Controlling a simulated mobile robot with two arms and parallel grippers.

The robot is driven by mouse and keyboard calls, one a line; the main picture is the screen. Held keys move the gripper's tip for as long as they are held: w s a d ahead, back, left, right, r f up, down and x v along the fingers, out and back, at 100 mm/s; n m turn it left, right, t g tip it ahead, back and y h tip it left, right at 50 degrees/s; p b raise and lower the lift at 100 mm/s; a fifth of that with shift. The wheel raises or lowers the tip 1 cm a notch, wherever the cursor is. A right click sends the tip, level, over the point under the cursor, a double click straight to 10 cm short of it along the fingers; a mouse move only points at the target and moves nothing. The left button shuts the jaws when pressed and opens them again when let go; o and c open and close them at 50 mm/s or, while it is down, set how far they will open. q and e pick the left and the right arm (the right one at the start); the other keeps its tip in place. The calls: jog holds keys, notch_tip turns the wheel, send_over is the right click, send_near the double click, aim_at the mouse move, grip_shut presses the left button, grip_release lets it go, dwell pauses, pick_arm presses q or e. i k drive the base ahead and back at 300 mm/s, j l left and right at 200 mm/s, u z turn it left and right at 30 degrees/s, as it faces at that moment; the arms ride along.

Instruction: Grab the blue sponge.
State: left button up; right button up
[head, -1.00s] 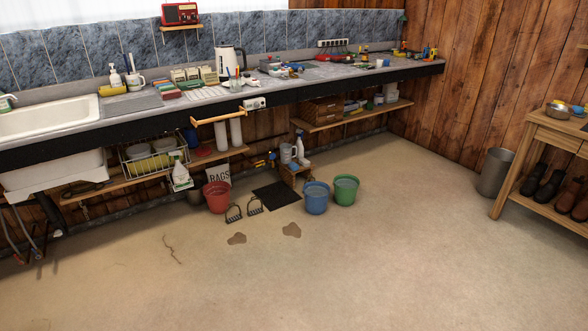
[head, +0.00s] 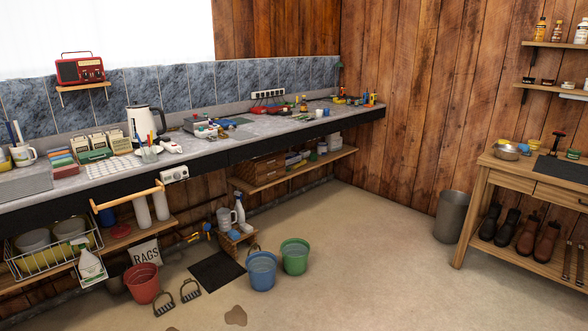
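I cannot pick out a blue sponge for certain. Another small blue item (head: 234,235) is on the low wooden step stool under the counter, and small blue shapes lie among the tools on the far counter. A stack of coloured cloths or pads (head: 62,162) is on the counter at the left. Neither of my grippers is in view.
The long counter (head: 210,150) runs along the left wall. Red (head: 142,284), blue (head: 262,271) and green (head: 295,257) buckets stand on the floor before it. A grey bin (head: 451,217) stands beside the wooden bench (head: 530,177).

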aim_at(233, 233)
jog(key=i+u, duration=0.1)
jog(key=i, duration=0.55)
jog(key=i+l+u, duration=0.1)
jog(key=i, duration=0.55)
jog(key=i+l, duration=0.2)
jog(key=i, duration=0.45)
jog(key=u, duration=0.05)
